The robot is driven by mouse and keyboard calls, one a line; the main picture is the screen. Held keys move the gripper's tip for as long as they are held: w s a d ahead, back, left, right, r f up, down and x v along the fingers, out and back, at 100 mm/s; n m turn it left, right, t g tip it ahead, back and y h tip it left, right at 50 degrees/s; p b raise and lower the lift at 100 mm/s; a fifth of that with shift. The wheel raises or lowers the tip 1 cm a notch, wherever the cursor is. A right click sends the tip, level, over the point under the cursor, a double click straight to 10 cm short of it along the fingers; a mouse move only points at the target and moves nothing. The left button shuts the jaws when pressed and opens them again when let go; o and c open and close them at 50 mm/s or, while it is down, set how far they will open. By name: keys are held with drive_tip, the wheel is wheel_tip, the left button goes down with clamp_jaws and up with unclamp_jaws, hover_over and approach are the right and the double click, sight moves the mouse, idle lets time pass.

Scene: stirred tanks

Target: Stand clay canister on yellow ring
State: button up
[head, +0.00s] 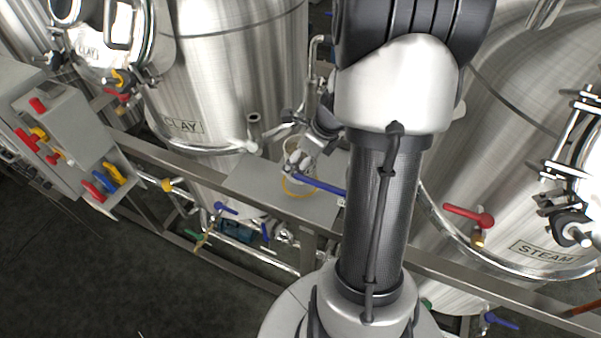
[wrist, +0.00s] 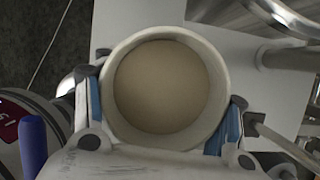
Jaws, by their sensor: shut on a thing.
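The clay canister is a pale, round, open-topped vessel with a beige inside. It fills the middle of the wrist view (wrist: 165,88) and is partly hidden by my gripper in the head view (head: 293,146). My gripper (wrist: 161,112) is shut on it, with one blue-padded finger against each side; the gripper also shows in the head view (head: 300,163). The yellow ring (head: 298,195) shows as a thin arc on the grey shelf, just below the gripper in the picture. I cannot tell whether the canister's base touches it. The ring is hidden in the wrist view.
The grey shelf (head: 255,185) sits between the tank labelled CLAY (head: 215,85) and the tank labelled STEAM (head: 530,170). A blue lever (head: 322,184) reaches close to the ring. Pipes and a metal fitting (head: 254,128) stand behind. The shelf's left part is clear.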

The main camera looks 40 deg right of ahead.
drive_tip(key=shift+f+b, duration=0.9)
drive_tip(key=shift+f, duration=1.1)
drive_tip(key=shift+f, duration=0.15)
drive_tip(key=o, duration=1.4)
drive_tip(key=p+v, duration=0.4)
drive_tip(key=v, duration=0.8)
drive_tip(key=shift+s, duration=0.1)
